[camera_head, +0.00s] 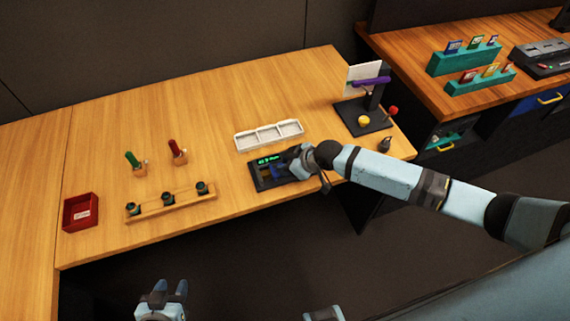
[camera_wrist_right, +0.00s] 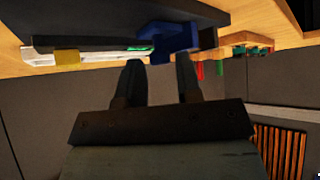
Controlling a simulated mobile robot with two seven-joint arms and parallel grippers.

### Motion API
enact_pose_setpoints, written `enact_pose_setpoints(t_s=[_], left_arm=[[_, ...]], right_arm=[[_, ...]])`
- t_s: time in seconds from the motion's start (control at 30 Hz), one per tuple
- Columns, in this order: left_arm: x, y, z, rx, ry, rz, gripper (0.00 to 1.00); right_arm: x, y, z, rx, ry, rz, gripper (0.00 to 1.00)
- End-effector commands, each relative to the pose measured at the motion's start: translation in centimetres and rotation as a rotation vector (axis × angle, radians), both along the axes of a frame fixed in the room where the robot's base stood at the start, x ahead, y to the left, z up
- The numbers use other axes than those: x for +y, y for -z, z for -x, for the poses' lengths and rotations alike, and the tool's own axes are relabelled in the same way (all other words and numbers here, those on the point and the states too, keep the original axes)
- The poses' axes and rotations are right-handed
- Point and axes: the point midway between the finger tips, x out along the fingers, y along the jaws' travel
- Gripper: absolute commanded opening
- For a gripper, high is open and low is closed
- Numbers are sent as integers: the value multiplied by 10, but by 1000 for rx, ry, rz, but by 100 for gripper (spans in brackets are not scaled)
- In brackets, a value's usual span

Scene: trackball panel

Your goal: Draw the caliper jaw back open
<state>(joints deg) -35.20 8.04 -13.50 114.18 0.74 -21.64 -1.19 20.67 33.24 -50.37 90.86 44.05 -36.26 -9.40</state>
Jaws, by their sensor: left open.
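The caliper (camera_head: 262,181) is a dark flat unit with a lit green display, near the front edge of the wooden table in the head view. Its blue sliding jaw (camera_head: 278,172) is partly hidden by my right gripper (camera_head: 298,163). In the right wrist view the blue jaw (camera_wrist_right: 178,40) is just beyond the fingertips of my right gripper (camera_wrist_right: 158,72). My left gripper (camera_head: 165,287) is open and empty, low in front of the table.
A white three-part tray (camera_head: 269,142) lies behind the caliper. A dark stand (camera_head: 350,117) with a yellow ball is to its right. A wooden rack (camera_head: 170,206), red box (camera_head: 81,219) and green and red tools are to the left. The table's back middle is clear.

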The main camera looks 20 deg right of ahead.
Motion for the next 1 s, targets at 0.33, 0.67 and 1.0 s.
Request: enact_pose_setpoints(t_s=[0.33, 0.67, 1.0], left_arm=[[0, 0, 0, 0, -1, 1, 43], [0, 0, 0, -1, -1, 1, 43], [0, 0, 0, -1, -1, 1, 43]], right_arm=[[5, 6, -4, -1, 0, -1, 32], [5, 6, -4, 0, 0, 0, 0], [-14, 6, -5, -1, 1, 2, 0]])
